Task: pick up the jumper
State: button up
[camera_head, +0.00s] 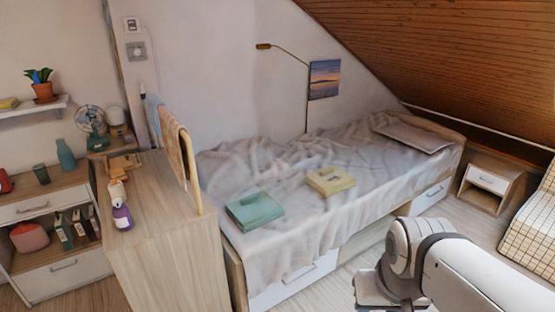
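Two folded cloth items lie on the bed. One is teal green (255,211), near the bed's front left part. The other is pale yellow (331,181), a little farther back and to the right. Both look like folded garments; I cannot tell for sure which is the jumper. Both lie flat on the rumpled grey-white bedding and are apart from each other. My white arm shows at the lower right, in front of the bed and away from both items. My gripper's fingers do not show.
The bed (292,292) has drawers along its front. A wooden cabinet (165,235) stands at its left end, with a purple bottle (122,217) on top and cloths on a rail (193,172). A small nightstand (489,183) stands at right. Some floor is clear between bed and checked blanket (535,225).

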aim_at(251, 213)
jog(key=i, duration=1.3)
jog(key=u, duration=0.8)
jog(key=i, duration=1)
jog(key=u, duration=0.05)
